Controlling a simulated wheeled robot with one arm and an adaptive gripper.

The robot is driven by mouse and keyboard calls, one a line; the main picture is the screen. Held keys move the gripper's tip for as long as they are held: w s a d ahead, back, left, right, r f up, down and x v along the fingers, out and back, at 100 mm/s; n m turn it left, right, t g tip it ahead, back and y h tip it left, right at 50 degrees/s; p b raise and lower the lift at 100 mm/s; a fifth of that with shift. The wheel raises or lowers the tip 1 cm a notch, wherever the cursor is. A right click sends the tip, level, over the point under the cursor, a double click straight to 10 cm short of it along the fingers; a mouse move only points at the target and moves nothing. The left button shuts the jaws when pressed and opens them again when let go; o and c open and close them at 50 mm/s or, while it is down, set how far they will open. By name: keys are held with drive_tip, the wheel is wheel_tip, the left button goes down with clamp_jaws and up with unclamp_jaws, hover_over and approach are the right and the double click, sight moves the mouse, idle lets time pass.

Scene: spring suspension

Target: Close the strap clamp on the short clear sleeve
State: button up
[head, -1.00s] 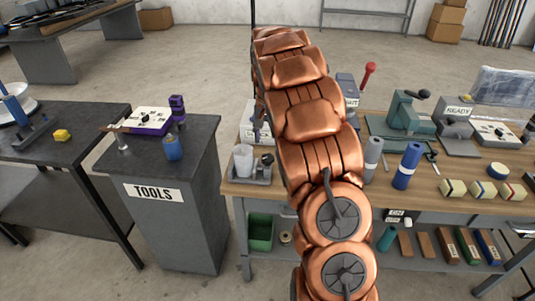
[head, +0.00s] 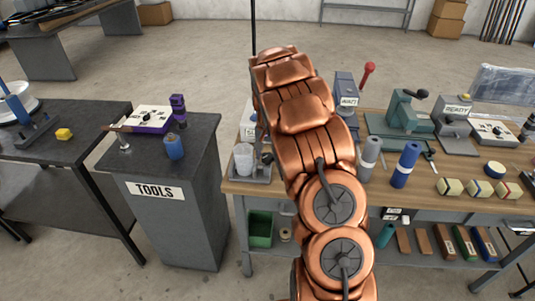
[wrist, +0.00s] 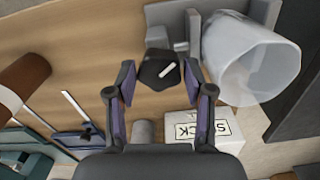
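The short clear sleeve (wrist: 255,65) is a translucent, cup-like cylinder at the upper right of the wrist view, beside a grey clamp fixture (wrist: 232,15). It also shows in the head view (head: 243,158), left of my arm. A black faceted knob (wrist: 157,70) with a white mark sits on the fixture's left side. My gripper (wrist: 160,78) is open, its two purple-and-black fingers on either side of the knob in the picture. I cannot tell whether they touch it. The strap itself cannot be made out. In the head view my arm hides the gripper.
A white box labelled STOCK (wrist: 200,128) lies close to the right finger. A brown cylinder (wrist: 22,85) is at the left of the wrist view. Grey (head: 369,158) and blue (head: 406,165) cylinders stand on the wooden bench right of my arm. A tools cabinet (head: 175,210) stands left.

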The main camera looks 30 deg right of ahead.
sight(267, 156)
drive_tip(key=c, duration=0.7)
drive_tip(key=shift+f+b, duration=0.15)
drive_tip(key=shift+b, duration=0.3)
drive_tip(key=shift+m, duration=0.4)
drive_tip(key=o, duration=0.9)
drive_tip(key=shift+r, duration=0.2)
wheel_tip(267, 156, up, 12)
drive_tip(key=shift+f, duration=0.1)
